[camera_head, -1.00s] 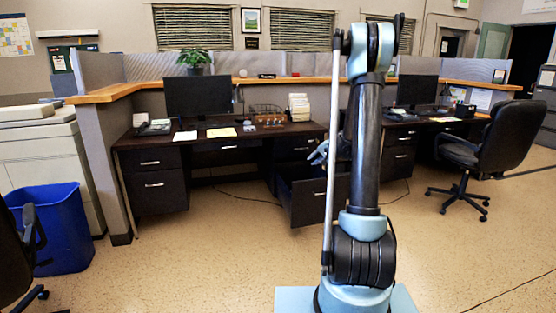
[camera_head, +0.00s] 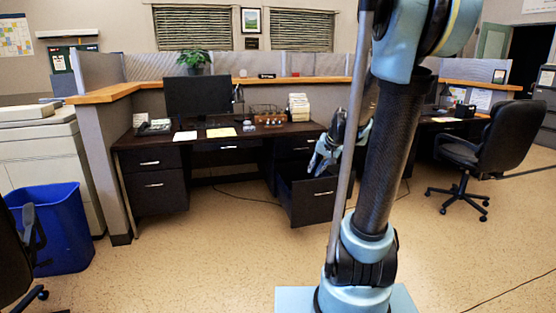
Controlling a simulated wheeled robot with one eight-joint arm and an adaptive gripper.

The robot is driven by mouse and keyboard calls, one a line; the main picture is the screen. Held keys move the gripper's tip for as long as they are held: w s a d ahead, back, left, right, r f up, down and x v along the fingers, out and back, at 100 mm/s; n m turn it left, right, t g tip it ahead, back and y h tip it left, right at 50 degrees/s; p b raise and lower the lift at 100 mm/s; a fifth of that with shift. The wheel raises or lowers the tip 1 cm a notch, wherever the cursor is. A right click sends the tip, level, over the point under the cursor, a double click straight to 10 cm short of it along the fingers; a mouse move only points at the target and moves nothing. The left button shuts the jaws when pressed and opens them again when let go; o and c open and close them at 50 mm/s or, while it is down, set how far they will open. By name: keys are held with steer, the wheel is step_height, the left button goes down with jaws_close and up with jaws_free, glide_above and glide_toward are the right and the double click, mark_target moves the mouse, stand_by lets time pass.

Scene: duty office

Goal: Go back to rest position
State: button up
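My arm rises from its base at the bottom centre right, and its upper links lean to the right and toward the camera.
A monitor (camera_head: 198,97), a phone (camera_head: 153,127) and papers stand on the desk. A blue bin (camera_head: 55,228) is at the left. A black office chair (camera_head: 492,150) is at the right. The speckled floor (camera_head: 210,260) in front of the desk is clear.

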steer(key=s+d+f+n+g+h, duration=0.1)
steer(key=s+f, duration=0.1)
steer(key=s, duration=0.7)
steer(key=s+d+f+n+g+h, duration=0.1)
steer(key=s+f, duration=0.2)
steer(key=s, duration=0.7)
steer(key=s+d+f+n+g+h, duration=0.1)
steer(key=s+d+f, duration=0.1)
steer(key=s, duration=0.7)
steer(key=shift+s+f, duration=0.4)
steer(key=shift+f, duration=0.2)
steer(key=shift+w+f, duration=0.2)
steer(key=shift+w, duration=0.25)
